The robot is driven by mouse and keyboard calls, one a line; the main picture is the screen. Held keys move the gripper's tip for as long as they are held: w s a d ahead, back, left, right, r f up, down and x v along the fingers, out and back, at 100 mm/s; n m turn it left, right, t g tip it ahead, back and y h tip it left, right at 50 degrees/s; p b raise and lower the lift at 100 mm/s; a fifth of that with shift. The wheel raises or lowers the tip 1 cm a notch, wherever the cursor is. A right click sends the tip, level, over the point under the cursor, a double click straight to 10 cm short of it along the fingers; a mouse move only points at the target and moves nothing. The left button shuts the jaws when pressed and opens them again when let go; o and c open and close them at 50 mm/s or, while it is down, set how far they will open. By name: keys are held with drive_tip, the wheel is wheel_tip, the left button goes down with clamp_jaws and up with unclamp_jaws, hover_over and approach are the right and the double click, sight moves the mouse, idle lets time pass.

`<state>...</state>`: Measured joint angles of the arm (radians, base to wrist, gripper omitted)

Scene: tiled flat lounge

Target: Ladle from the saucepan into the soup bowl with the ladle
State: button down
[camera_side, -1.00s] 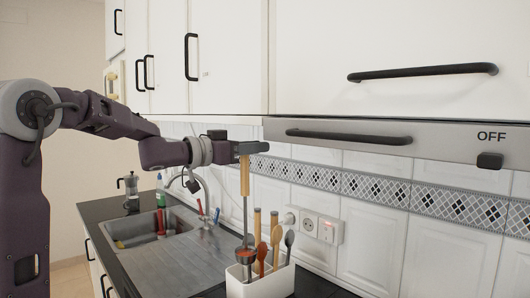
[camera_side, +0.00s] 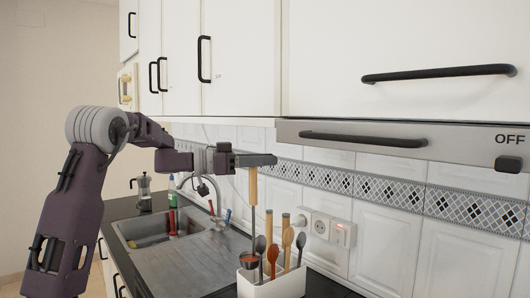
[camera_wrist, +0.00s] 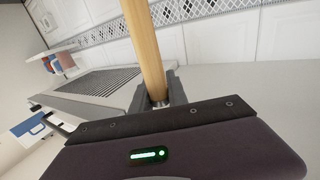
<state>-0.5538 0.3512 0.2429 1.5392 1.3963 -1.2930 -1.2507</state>
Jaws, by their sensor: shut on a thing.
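My gripper (camera_side: 262,160) is shut on the wooden handle of the ladle (camera_side: 253,186). The ladle hangs upright, with its metal cup (camera_side: 248,259) low beside the left end of the white utensil holder; I cannot tell whether they touch. Something reddish shows at the cup. In the wrist view my gripper's fingers (camera_wrist: 157,94) close around the light wooden handle (camera_wrist: 143,45); the cup is out of that view. The saucepan and the soup bowl are not in view.
The white utensil holder (camera_side: 275,287) holds several spoons and wooden-handled tools. Left of it is the sink (camera_side: 160,232) with its drainer (camera_side: 205,262). A moka pot (camera_side: 144,193) stands farther back. Cabinets (camera_side: 240,60) and a range hood (camera_side: 440,143) overhang the counter.

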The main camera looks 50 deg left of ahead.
drive_tip(key=s+a+f+m+g+h, duration=0.6)
drive_tip(key=s+f+m+g+h, duration=0.1)
drive_tip(key=s+f, duration=0.45)
drive_tip(key=shift+d+f+m+g+y, duration=0.7)
drive_tip(key=shift+d+f+y, duration=1.2)
drive_tip(key=shift+d, duration=2.55)
drive_tip(key=shift+d+f+m+g+y, duration=0.3)
drive_tip(key=shift+d+f+m+y, duration=1.2)
drive_tip(key=shift+d, duration=2.9)
drive_tip(key=shift+s+d+f+m+y, duration=0.3)
drive_tip(key=shift+d+f+y, duration=1)
drive_tip(key=shift+f, duration=2.35)
drive_tip(key=shift+s+d+f+m+y, duration=0.1)
drive_tip(key=shift+d+f+m+y, duration=0.25)
drive_tip(key=shift+d+f+y, duration=2.15)
drive_tip(key=shift+s+a+f+m+y, duration=0.2)
drive_tip(key=shift+f+m+y, duration=0.15)
drive_tip(key=shift+f, duration=4.45)
